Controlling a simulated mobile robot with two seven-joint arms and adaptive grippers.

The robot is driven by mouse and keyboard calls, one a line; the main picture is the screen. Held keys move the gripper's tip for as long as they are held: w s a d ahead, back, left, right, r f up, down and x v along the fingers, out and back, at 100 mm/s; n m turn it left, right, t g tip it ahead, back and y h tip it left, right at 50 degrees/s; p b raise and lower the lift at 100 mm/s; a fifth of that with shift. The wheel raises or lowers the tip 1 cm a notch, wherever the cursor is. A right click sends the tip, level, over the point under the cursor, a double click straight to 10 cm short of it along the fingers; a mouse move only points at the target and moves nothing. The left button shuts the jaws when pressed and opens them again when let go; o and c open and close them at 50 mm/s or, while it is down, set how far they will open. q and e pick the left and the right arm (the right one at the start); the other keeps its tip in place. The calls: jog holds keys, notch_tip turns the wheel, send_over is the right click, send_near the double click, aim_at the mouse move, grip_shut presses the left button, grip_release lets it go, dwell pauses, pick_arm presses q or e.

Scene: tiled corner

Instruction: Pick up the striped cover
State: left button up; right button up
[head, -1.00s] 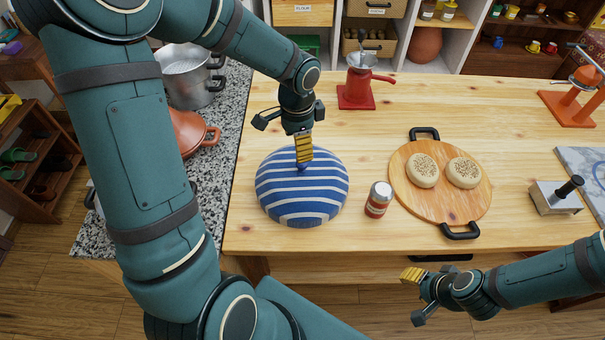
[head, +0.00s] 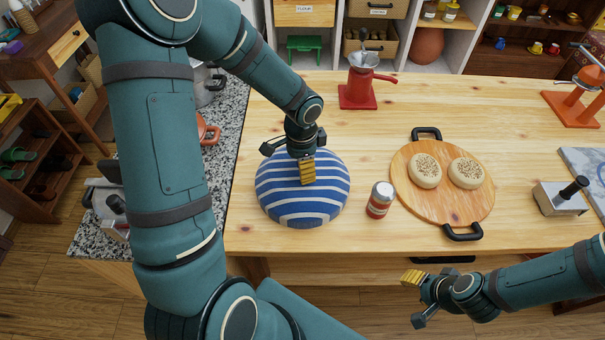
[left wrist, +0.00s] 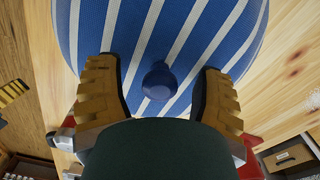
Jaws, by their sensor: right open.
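The striped cover (head: 290,207) is a blue and white dome with a knob, standing on the wooden counter. My left gripper (head: 307,178) is over its top, pointing down. In the left wrist view the two ridged yellow fingers (left wrist: 160,100) are apart, one on each side of the blue knob (left wrist: 159,82), with gaps between. The gripper hides the knob in the head view. My right gripper (head: 416,298) is open and empty in front of the counter's edge, away from the cover. What is under the cover is hidden.
A round board (head: 448,205) with two muffins lies further right. A red grinder (head: 358,90) stands behind. The wood between the grinder and the cover is clear.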

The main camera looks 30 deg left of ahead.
pick_arm(q)
grip_shut()
jog(key=shift+r, duration=0.1)
